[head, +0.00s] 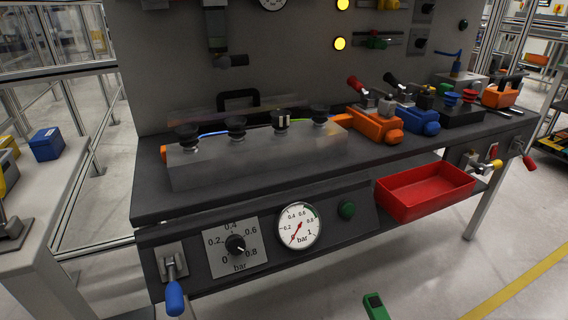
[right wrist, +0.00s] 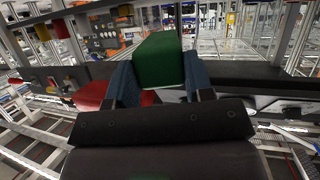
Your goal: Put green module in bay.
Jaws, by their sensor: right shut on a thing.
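The green module (right wrist: 158,60) is a block held between the two blue-grey fingers of my right gripper (right wrist: 160,78) in the right wrist view. In the head view a green piece with a dark top (head: 375,306), likely the same module, shows at the bottom edge, in front of and below the bench; most of it is cut off. An orange module (head: 374,125), a blue module (head: 417,121) and a black module (head: 461,110) stand in a row on the right part of the bench. I cannot tell which place is the bay. My left gripper is not in view.
A grey block with several black knobs (head: 256,157) fills the left part of the bench (head: 240,192). A red bin (head: 425,190) sits below the front edge at right. A blue-handled lever (head: 174,297) sticks out at lower left. Floor in front is clear.

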